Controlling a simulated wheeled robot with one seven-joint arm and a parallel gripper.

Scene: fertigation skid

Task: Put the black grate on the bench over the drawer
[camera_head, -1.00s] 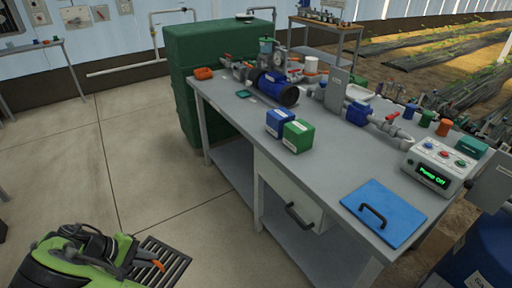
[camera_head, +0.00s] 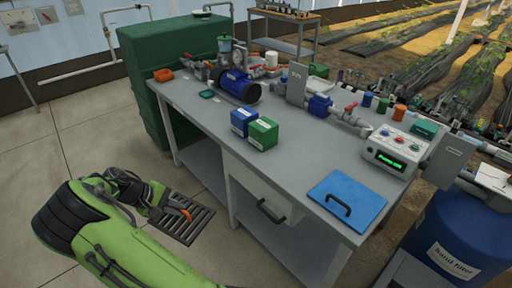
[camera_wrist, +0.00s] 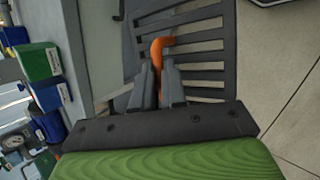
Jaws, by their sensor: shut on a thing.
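The black grate (camera_head: 189,220) hangs in the air left of the bench, clear of the bench top, with an orange handle (camera_head: 180,211). My gripper (camera_head: 168,207) is shut on this handle. In the wrist view the grate (camera_wrist: 190,50) extends beyond the fingers (camera_wrist: 158,82), and the orange handle (camera_wrist: 158,50) stands between them. The grey bench (camera_head: 290,160) is to the right. Its white drawer (camera_head: 250,185) is below the top at the front, with a dark handle (camera_head: 271,211), and looks closed.
On the bench top above the drawer stand a blue box (camera_head: 243,121) and a green box (camera_head: 263,133). A blue panel with a black handle (camera_head: 347,200) lies at the near right corner. Bare top lies between them. Pump and pipes (camera_head: 237,86) line the back.

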